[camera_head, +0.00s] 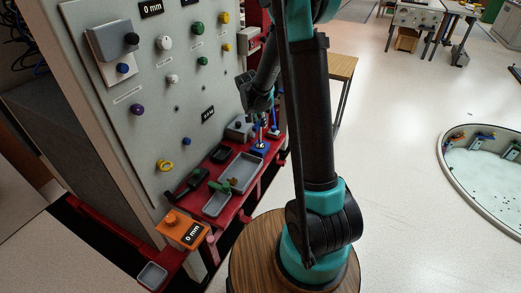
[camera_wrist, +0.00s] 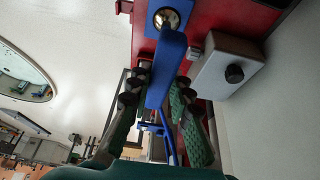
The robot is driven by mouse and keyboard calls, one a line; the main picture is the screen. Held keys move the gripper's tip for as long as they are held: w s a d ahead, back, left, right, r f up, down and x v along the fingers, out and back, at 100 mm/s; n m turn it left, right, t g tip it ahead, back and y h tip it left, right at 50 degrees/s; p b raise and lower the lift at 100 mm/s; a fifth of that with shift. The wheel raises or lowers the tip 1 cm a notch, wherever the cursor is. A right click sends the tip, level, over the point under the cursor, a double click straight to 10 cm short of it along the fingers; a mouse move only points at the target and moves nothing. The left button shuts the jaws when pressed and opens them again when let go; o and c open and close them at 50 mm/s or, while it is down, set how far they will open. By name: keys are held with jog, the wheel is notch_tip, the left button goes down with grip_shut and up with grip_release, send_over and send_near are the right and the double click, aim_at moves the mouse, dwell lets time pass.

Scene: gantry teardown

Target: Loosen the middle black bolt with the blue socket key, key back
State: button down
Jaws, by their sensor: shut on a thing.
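The blue socket key (camera_wrist: 166,72) is a blue bar between my gripper's green-padded fingers in the wrist view. My gripper (camera_wrist: 163,112) is shut on it. The key's far end meets or hangs just over a blue square holder (camera_wrist: 153,20) with a round metal-rimmed opening; I cannot tell how deep it sits. In the head view my gripper (camera_head: 262,106) is above the red shelf, over the blue holder (camera_head: 259,151). Small dark bolt-like spots (camera_head: 177,108) show on the grey panel (camera_head: 150,90); I cannot tell which is the middle black bolt.
A grey box with a black knob (camera_wrist: 235,73) stands close beside the holder. The red shelf (camera_head: 228,210) carries a grey tray (camera_head: 258,158), a green-handled tool (camera_head: 194,180) and an orange box (camera_head: 181,229). Coloured knobs stick out of the panel. Open floor lies right.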

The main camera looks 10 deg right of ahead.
jog(key=shift+r, duration=3.6)
